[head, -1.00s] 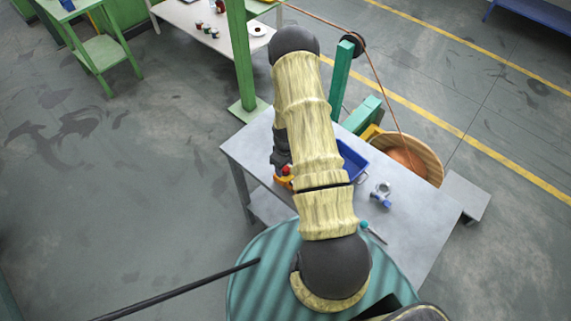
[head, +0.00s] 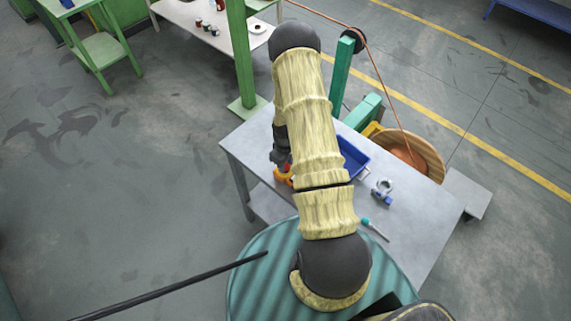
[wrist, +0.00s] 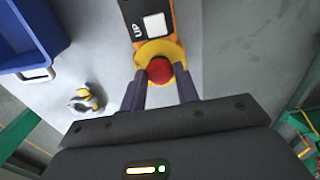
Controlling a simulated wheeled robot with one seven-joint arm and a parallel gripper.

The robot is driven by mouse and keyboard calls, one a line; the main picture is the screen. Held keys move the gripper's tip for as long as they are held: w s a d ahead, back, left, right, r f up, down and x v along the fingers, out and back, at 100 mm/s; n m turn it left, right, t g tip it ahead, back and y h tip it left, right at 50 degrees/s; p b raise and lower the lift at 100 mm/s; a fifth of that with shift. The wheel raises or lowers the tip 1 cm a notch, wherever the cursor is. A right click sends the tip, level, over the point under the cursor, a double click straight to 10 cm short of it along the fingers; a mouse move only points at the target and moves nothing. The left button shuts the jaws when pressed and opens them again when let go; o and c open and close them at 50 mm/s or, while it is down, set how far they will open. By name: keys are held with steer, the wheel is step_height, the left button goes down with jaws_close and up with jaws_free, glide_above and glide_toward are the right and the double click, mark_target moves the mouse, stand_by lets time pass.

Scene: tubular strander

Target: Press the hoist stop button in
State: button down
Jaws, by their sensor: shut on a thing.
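The hoist stop button (wrist: 160,70) is a round red knob on a yellow collar, at the end of an orange and black pendant (wrist: 133,22) with a white label and the lettering "UP". In the wrist view my gripper (wrist: 161,74) has one finger at each side of the red knob, shut on it. The fingertips overlap the lower part of the yellow collar. I cannot tell how far the knob is pressed in.
The pendant lies on a grey table (head: 415,225). A blue bin (head: 353,158), a metal clamp-like part (head: 382,190) and a teal-handled tool (head: 374,228) are to its right. A green post (head: 240,60) stands behind the table's left side.

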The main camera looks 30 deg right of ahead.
mark_target(286, 166)
steer(key=shift+s+f, duration=0.1)
steer(key=shift+f, duration=0.05)
steer(key=c, duration=1)
jaws_free()
step_height(286, 166, up, 17)
steer(key=b, duration=0.4)
steer(key=shift+r+b, duration=0.2)
steer(key=shift+b, duration=0.2)
